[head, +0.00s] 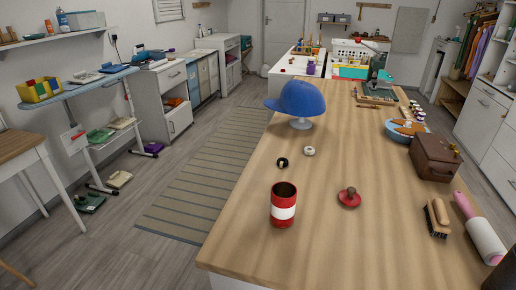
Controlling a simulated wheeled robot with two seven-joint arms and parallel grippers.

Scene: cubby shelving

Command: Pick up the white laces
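A small white coiled bundle (308,150), which looks like the white laces, lies on the wooden table (240,240) in the head view. It is right of a similar black bundle (282,162) and apart from it. Nothing covers the white bundle. Neither of my grippers shows in the head view.
A blue cap on a stand (299,101) is behind the bundles. A red can with a white band (284,205) and a red knobbed lid (349,197) are nearer. A brush (437,217), a lint roller (480,230) and a brown box (434,157) are at right. The table's front middle is clear.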

